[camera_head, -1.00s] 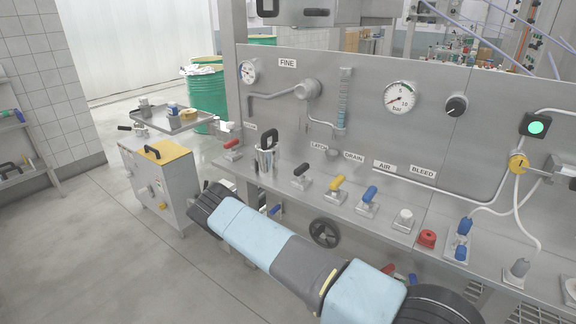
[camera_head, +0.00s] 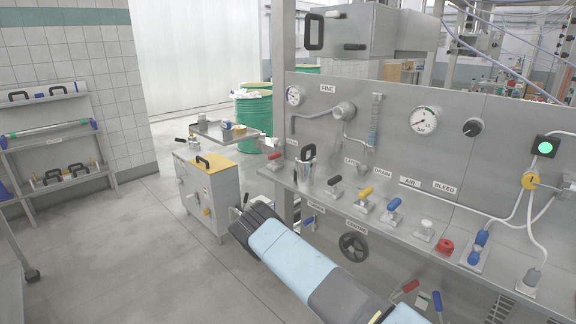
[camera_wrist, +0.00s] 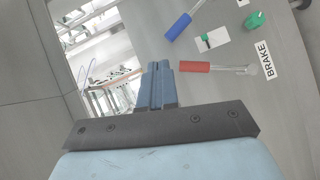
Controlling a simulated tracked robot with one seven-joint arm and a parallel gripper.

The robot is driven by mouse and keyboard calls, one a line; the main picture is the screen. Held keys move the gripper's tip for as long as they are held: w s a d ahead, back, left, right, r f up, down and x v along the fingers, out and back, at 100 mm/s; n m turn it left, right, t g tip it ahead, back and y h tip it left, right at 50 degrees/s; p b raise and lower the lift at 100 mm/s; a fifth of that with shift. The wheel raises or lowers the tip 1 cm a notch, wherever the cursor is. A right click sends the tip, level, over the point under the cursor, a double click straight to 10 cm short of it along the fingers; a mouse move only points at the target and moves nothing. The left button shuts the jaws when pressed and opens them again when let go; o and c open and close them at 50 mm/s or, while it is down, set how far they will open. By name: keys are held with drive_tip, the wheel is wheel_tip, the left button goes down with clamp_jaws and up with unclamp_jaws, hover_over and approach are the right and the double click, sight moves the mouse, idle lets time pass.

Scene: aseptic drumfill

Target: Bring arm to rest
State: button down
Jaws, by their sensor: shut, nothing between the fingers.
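A BRAKE label (camera_wrist: 266,58) lies right of the red handle. The fingers appear apart from both levers.
The panel shelf carries several coloured levers, including a yellow one (camera_head: 363,192). A grey cabinet (camera_head: 212,195) with a tray (camera_head: 222,131) above stands left of the panel. Shelves (camera_head: 55,140) line the left wall. The floor (camera_head: 130,260) at the left is clear.

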drive_tip(key=s+a+r+m+g+y, duration=0.1)
drive_tip(key=a+r+g+y, duration=0.15)
drive_tip(key=r, duration=0.95)
drive_tip(key=s+a+r+m+g+y, duration=0.1)
drive_tip(key=a+r+m+y, duration=0.2)
drive_tip(key=r, duration=0.8)
drive_tip(key=s+a+r+g+y, duration=0.15)
drive_tip(key=r+y, duration=0.25)
drive_tip(key=r, duration=0.8)
drive_tip(key=s+a+r+n+t+y, duration=0.2)
drive_tip(key=s+r+t+y, duration=0.1)
drive_tip(key=s+r, duration=0.7)
drive_tip(key=s+a+r+n+t+y, duration=0.2)
drive_tip(key=s+r, duration=0.8)
drive_tip(key=r, duration=0.5)
drive_tip(key=shift+s+a+t+y, duration=0.25)
drive_tip(key=shift+t+y, duration=0.5)
drive_tip(key=shift+t, duration=0.55)
